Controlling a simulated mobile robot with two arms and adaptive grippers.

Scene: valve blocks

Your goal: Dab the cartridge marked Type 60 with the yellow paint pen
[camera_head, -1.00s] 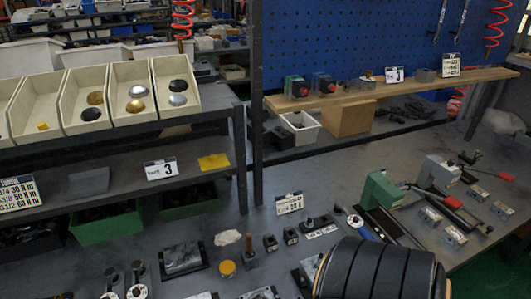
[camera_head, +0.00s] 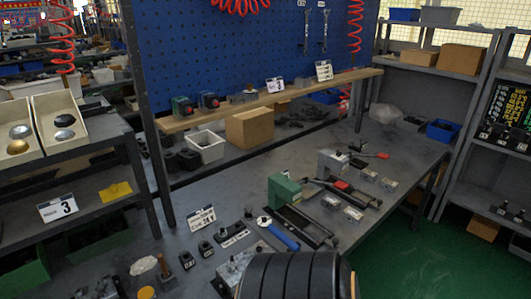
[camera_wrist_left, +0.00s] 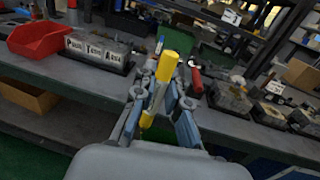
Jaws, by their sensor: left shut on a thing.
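My left gripper (camera_wrist_left: 164,98) is shut on a yellow paint pen (camera_wrist_left: 168,66) in the left wrist view. The pen stands slightly tilted between the fingers, above the grey bench. Neither gripper's fingers show in the head view. No marking that reads Type 60 is legible in either view, so I cannot tell which item is that cartridge. Small dark blocks (camera_head: 206,249) and several metallic blocks (camera_head: 353,214) stand on the bench in the head view.
A green-ended fixture (camera_head: 284,191) and a blue-handled tool (camera_head: 279,234) lie on the bench. A wooden shelf (camera_head: 290,93) runs behind, with a cardboard box (camera_head: 250,127) below. In the wrist view, a red bin (camera_wrist_left: 40,39) stands by a "Pass Test Area" block (camera_wrist_left: 97,49).

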